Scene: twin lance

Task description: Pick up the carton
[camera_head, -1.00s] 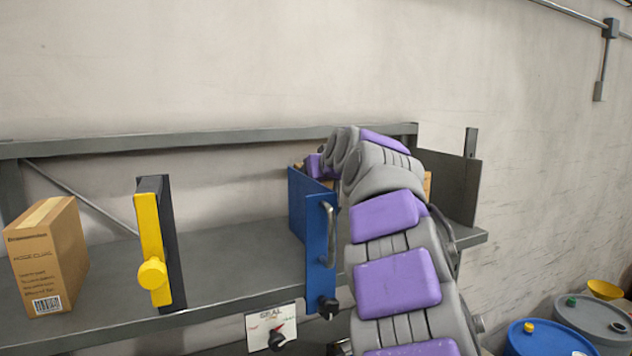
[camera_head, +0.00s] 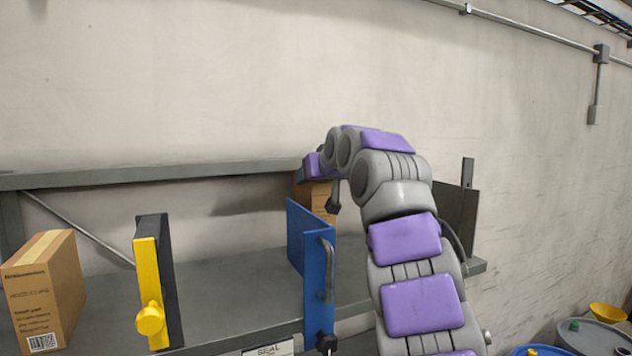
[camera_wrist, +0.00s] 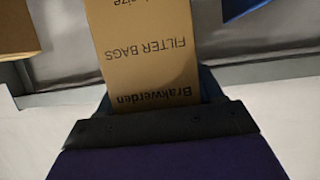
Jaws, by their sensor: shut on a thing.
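In the wrist view a brown carton (camera_wrist: 150,60) printed "FILTER BAGS" sits in my gripper (camera_wrist: 160,105). The gripper's dark bar lies across the carton's near end, with blue parts at its sides. In the head view the same carton (camera_head: 317,199) hangs under my gripper (camera_head: 325,190), behind a blue panel that hides its lower part. A dark finger shows at its right side. I cannot tell from here whether its base is clear of the shelf.
A grey shelf (camera_head: 235,290) runs across, with a rail behind. The blue panel (camera_head: 317,270) with a handle stands in front of the held carton. A yellow and black upright (camera_head: 150,290) and another carton (camera_head: 45,290) stand left. A dark panel (camera_head: 458,215) stands right. Drums are at lower right.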

